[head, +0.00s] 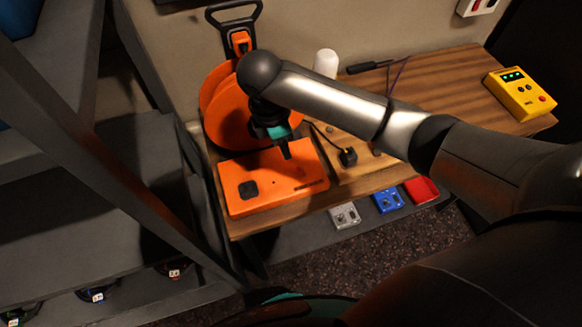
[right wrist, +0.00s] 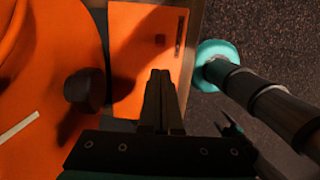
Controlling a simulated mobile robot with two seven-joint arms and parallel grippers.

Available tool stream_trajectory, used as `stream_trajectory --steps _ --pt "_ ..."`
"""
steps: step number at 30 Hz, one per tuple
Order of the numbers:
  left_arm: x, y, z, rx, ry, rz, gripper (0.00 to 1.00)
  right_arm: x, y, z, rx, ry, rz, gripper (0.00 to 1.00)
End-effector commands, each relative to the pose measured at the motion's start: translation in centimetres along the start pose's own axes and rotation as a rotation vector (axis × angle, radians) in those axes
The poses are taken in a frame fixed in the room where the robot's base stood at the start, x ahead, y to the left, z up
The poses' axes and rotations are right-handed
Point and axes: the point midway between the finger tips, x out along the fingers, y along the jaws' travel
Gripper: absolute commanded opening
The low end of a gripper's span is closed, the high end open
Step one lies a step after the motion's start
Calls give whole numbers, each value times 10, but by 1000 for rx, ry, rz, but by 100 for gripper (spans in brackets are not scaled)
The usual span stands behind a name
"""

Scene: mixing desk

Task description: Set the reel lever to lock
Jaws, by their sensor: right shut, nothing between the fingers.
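The orange cable reel (head: 217,110) stands at the left end of the wooden desk, under a black handle frame (head: 236,14). An orange block (head: 240,43) sits in that frame above the reel; I cannot tell whether it is the lever. My right gripper (head: 287,154) points down in front of the reel, above the orange box (head: 270,184). Its fingers are together and empty, as the right wrist view (right wrist: 161,74) also shows. In that view a round black knob (right wrist: 85,90) stands out from the reel, left of the fingers. My right arm hides part of the reel. My left gripper does not show.
A white cylinder (head: 326,63), a black plug (head: 348,157) and a yellow device (head: 521,93) are on the desk (head: 445,80). Grey (head: 344,215), blue (head: 388,200) and red (head: 421,190) boxes lie along a dark lower shelf. A dark slanted beam (head: 120,165) crosses the left side.

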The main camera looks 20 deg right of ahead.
Motion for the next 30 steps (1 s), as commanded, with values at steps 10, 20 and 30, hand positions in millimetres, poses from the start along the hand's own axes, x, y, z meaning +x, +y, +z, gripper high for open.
stream_trajectory --steps 10,20,30 --pt "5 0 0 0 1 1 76 37 -1 0 2 0 -3 0" --pt "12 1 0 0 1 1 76 90 0 -1 2 1 1 0" --pt "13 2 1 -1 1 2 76 100 0 -1 0 1 2 0"
